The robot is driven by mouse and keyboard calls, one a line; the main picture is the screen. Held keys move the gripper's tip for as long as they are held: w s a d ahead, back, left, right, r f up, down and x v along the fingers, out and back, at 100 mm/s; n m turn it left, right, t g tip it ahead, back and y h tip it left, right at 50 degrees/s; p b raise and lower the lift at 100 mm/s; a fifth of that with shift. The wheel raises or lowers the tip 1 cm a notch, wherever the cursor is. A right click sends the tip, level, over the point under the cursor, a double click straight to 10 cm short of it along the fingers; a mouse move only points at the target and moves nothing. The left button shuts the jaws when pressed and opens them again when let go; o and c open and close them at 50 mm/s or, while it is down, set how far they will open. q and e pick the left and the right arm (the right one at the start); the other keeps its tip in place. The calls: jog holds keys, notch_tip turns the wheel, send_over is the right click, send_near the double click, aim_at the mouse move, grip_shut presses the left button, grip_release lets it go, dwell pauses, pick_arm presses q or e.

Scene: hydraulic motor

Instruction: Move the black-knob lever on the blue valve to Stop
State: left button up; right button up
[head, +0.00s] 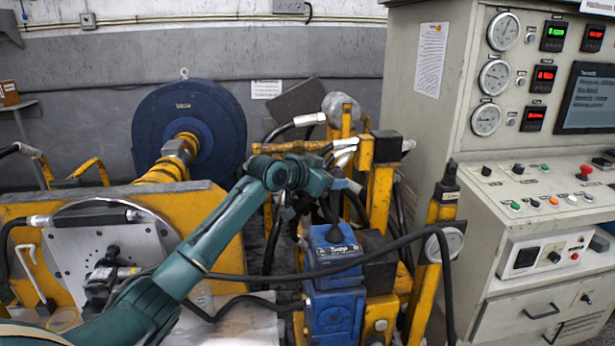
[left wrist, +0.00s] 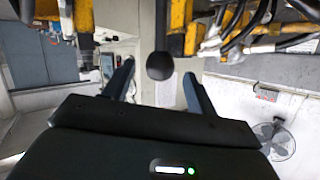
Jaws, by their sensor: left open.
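The blue valve (head: 335,255) stands upright in the middle of the head view, among yellow frame posts. My left arm reaches in from the left, and its wrist is just above and left of the valve. My left gripper (head: 298,207) is small and partly hidden in the head view. In the left wrist view, the gripper (left wrist: 158,72) is open, with one dark finger on each side of a round black knob (left wrist: 160,66). The knob appears between the fingertips, with gaps on both sides.
A grey control cabinet (head: 550,235) with gauges and buttons stands at the right. A yellow-framed machine plate (head: 105,255) is at the left, with a blue wheel (head: 215,120) behind it. Black hoses (head: 395,245) cross close to the valve and arm.

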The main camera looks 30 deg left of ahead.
pick_arm(q)
jog(key=b+v, duration=0.1)
jog(key=v, duration=0.8)
jog(key=shift+s, duration=0.2)
jog(key=shift+r, duration=0.15)
jog(key=s+d+f+g, duration=0.1)
jog(key=s+d+f, duration=0.2)
jog(key=f, duration=0.5)
jog(key=s+d+f, duration=0.2)
jog(key=d+f, duration=0.1)
jog(key=f, duration=0.4)
jog(key=s+d+f+g, duration=0.1)
jog(key=s+d+f, duration=0.2)
jog(key=f, duration=0.5)
jog(key=s+d+f, duration=0.3)
jog(key=s+f, duration=0.1)
jog(key=s, duration=0.3)
jog(key=s+d+f+n+p, duration=0.1)
jog(key=s+d+f, duration=0.2)
jog(key=s, duration=0.5)
jog(key=s+d+f+n+g, duration=0.1)
jog(key=s+d+f, duration=0.2)
jog(key=s+f, duration=0.3)
jog(key=shift+s, duration=1.05)
jog(key=shift+c, duration=0.5)
